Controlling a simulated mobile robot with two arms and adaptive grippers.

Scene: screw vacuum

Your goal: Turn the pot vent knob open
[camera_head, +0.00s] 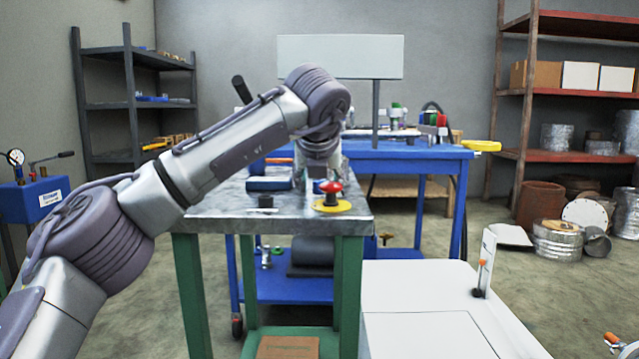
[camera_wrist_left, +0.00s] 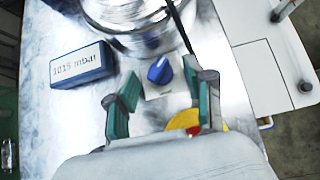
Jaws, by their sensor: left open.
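The vent knob is a round blue knob (camera_wrist_left: 159,70) with a white mark, on a pale plate in the left wrist view. It sits just in front of the shiny metal pot (camera_wrist_left: 135,15). My left gripper (camera_wrist_left: 160,82) is open, with its green-sided fingers on either side of the knob's line. The knob appears between and slightly beyond the fingertips; contact cannot be told. In the head view my left arm (camera_head: 235,135) reaches over the metal-topped table (camera_head: 225,205) and hides the knob and much of the pot. My right gripper is not in view.
A blue display reading 1015 mbar (camera_wrist_left: 83,65) lies left of the knob. A red mushroom button on a yellow disc (camera_head: 331,205) stands close by, partly behind a finger in the wrist view. A blue workbench (camera_head: 410,152) is behind. Floor (camera_head: 140,285) left of the table is clear.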

